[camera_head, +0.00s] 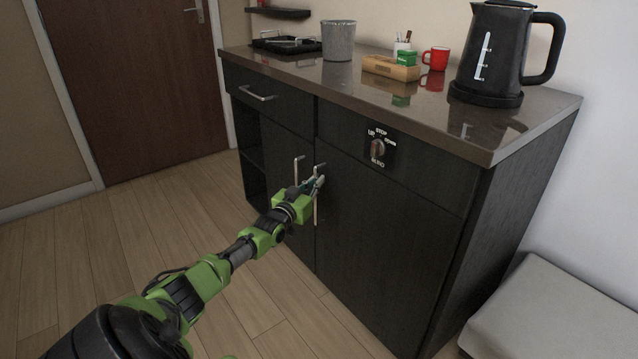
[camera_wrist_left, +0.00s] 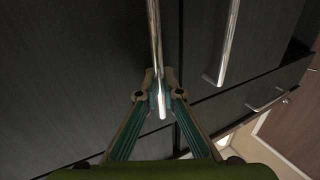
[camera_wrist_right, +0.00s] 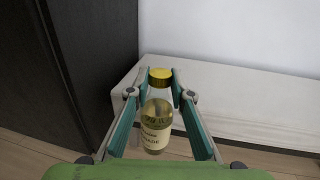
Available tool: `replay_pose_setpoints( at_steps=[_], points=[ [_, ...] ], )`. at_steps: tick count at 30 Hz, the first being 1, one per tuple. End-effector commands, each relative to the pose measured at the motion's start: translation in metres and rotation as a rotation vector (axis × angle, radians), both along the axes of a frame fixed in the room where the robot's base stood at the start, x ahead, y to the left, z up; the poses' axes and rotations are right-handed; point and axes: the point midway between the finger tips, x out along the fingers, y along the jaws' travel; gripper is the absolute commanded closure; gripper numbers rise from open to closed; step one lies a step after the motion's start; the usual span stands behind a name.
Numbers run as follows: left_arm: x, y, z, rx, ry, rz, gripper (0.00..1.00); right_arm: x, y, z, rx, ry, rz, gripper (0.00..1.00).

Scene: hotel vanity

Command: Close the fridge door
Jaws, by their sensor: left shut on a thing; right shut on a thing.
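The dark cabinet has two lower doors, and no label shows which is the fridge door. The right door (camera_head: 385,230) looks flush with the cabinet front; a slight gap cannot be ruled out. My left gripper (camera_head: 318,183) is at this door's upright metal handle (camera_head: 316,212). In the left wrist view, its fingers (camera_wrist_left: 160,98) are shut on the handle (camera_wrist_left: 154,40), near the handle's end. My right gripper (camera_wrist_right: 160,85) shows only in its wrist view. It is shut on a clear bottle (camera_wrist_right: 157,125) with a yellow cap and pale contents.
The left door's handle (camera_head: 297,171) is close beside my left gripper. A kettle (camera_head: 497,55), red mug (camera_head: 436,58), grey bin (camera_head: 338,40) and wooden box (camera_head: 391,68) stand on the countertop. A pale bench (camera_head: 550,310) is at right. The floor (camera_head: 150,230) in front is clear.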

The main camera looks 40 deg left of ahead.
Motion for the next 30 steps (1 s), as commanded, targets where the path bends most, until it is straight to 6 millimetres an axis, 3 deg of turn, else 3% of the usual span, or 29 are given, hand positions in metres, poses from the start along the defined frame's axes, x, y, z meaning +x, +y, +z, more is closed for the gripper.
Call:
replay_pose_setpoints(
  at_steps=[9, 11, 30],
  points=[
    [0.0015, -0.0003, 0.0025, -0.001, -0.002, 0.0, 1.0, 0.0004, 0.0, 0.0015, 0.0, -0.003, 0.0, 1.0],
    [0.0018, -0.0003, 0.003, -0.001, -0.003, 0.0, 0.86, 0.0004, 0.0, 0.0016, 0.0, -0.003, 0.0, 1.0],
    [-0.0055, -0.0039, 0.0014, -0.005, -0.004, -0.002, 0.86, 0.0005, 0.0, 0.0016, 0.0, -0.003, 0.0, 1.0]
  ],
)
